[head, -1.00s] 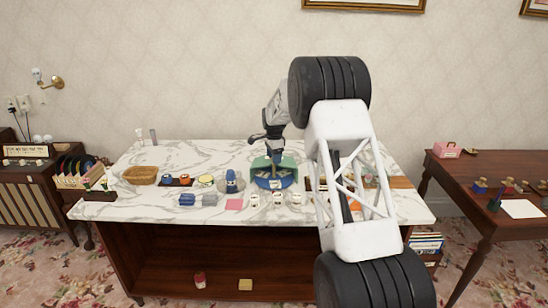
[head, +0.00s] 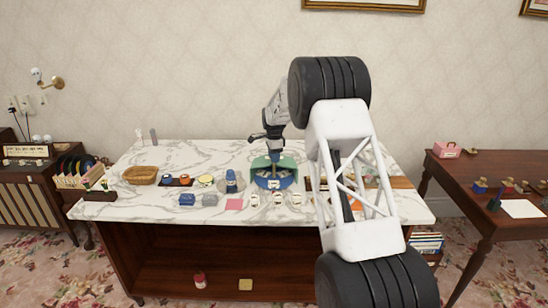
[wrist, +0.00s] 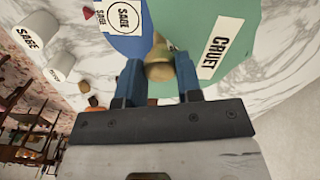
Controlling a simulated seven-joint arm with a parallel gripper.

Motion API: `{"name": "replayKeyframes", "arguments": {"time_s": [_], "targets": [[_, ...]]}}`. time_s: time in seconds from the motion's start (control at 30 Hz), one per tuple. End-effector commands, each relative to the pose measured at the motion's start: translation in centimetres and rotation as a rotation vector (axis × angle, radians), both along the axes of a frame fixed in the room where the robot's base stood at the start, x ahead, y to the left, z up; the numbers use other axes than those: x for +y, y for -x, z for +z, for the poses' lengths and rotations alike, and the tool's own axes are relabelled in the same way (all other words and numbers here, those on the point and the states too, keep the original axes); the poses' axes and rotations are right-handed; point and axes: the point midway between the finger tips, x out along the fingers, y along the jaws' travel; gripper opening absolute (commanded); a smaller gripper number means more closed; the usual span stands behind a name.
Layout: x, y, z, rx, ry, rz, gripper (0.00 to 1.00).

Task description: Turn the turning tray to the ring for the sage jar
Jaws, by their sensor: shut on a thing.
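The turning tray (head: 261,185) stands near the middle of the marble table, with blue and green parts. In the wrist view its blue part (wrist: 130,45) bears a round ring marked SAGE, and its green part (wrist: 250,45) bears a CRUET label. A small red pointer (wrist: 88,14) lies at the blue part's edge, close to a small SAGE label. My gripper (wrist: 159,75) is shut on the tan knob (wrist: 160,58) over the tray, one blue finger on each side. A white jar marked SAGE (wrist: 37,33) stands off the tray. My arm hides part of the table.
Several small white jars (head: 279,199) stand in front of the tray. Bare marble (head: 150,210) shows at the front left.

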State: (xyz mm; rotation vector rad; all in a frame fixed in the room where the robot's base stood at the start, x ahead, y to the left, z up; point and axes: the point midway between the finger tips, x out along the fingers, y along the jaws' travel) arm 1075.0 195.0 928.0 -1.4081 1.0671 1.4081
Motion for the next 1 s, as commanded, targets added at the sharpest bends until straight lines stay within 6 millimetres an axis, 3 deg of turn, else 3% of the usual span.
{"name": "replayKeyframes", "arguments": {"time_s": [0.33, 0.37, 0.53, 1.0], "targets": [[-0.02, 0.0, 0.04, 0.0, 0.0, -0.028, 0.0], [-0.02, 0.0, 0.04, 0.0, 0.0, -0.028, 0.34], [-0.02, 0.0, 0.03, 0.0, 0.0, -0.028, 0.58], [0.0, -0.02, 0.76, -0.001, 0.0, -0.027, 0.58]]}}
